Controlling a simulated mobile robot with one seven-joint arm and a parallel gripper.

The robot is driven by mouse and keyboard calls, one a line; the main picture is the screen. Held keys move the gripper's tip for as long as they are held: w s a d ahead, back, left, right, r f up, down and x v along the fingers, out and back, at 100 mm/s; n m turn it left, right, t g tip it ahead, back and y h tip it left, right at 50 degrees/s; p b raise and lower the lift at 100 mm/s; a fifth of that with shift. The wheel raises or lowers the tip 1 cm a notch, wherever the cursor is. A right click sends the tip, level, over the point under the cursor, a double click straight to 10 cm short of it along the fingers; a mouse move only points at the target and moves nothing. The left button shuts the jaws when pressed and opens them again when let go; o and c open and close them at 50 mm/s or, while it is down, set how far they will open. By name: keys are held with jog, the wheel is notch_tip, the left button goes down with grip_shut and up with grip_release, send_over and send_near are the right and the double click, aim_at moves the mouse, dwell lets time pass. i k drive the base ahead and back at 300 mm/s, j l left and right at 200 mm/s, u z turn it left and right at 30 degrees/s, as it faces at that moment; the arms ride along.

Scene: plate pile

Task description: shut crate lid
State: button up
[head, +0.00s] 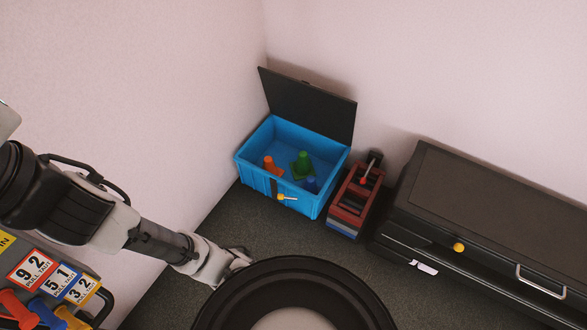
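A blue crate (298,202) stands on the dark floor in the corner of the room. Its black lid (308,104) is up, tilted back along the crate's rear edge near the wall. Inside lie an orange cone (269,166), a green cone (302,164) and a small blue piece (310,185). A dark latch with a yellow tip (281,197) is on the crate's front. My gripper (240,258) is low in front of the crate, to its lower left and apart from it. Its fingers are small and partly hidden by the round black shape, so their opening is unclear.
A red rack (351,206) stands close to the crate's right side. A long black cabinet (490,215) with a yellow knob (458,247) fills the right. Number plates and coloured handles (52,280) sit at lower left. Floor (255,222) shows clear before the crate.

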aim_at(329, 115)
jog(key=i+l+u, duration=0.2)
jog(key=i+l, duration=0.7)
jog(key=i, duration=0.05)
